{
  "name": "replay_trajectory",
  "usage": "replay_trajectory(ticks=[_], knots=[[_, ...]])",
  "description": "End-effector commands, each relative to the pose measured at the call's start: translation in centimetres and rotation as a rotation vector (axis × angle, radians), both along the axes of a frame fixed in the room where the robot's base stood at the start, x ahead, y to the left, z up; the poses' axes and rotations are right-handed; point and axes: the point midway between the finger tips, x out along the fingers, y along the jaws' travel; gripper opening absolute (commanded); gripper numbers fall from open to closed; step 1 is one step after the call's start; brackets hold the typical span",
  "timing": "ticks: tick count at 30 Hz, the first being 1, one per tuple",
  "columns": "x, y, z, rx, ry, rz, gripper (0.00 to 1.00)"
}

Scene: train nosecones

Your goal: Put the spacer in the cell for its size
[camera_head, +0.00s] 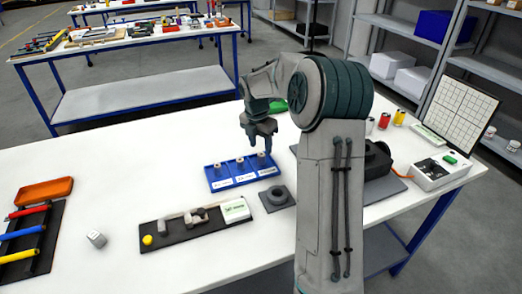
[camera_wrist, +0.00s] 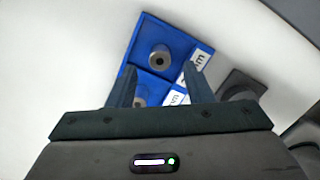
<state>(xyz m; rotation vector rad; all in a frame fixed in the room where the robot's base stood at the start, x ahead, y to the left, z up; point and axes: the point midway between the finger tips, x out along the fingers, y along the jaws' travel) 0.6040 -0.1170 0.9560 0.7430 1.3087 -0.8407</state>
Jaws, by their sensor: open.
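The blue tray (camera_head: 245,180) has three cells in a row with white labels, and each cell shows a small pale round piece. The left one (camera_head: 217,166), the middle one (camera_head: 239,160) and the right one (camera_head: 261,155) look like spacers; I cannot tell which is the task's spacer. My gripper (camera_head: 259,147) points down above the right end of the tray. In the wrist view my gripper (camera_wrist: 159,68) is open, fingers apart. One ringed spacer (camera_wrist: 159,58) with a dark hole sits in a blue cell between the fingertips' line of sight. Another piece is partly hidden lower down.
A dark board with grey parts (camera_head: 185,230) lies in front. A small grey cube (camera_head: 96,239) and an orange tray (camera_head: 44,191) are at left.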

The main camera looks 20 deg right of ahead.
Motion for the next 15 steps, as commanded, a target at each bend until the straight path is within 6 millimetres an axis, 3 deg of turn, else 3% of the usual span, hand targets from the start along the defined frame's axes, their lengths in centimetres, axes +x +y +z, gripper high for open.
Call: replay_trajectory(ticks=[6, 15], knots=[[-0.2, 0.5, 4.9, -0.001, -0.004, -0.001, 0.46], [-0.6, 1.0, 8.4, 0.000, -0.001, -0.007, 0.46]])
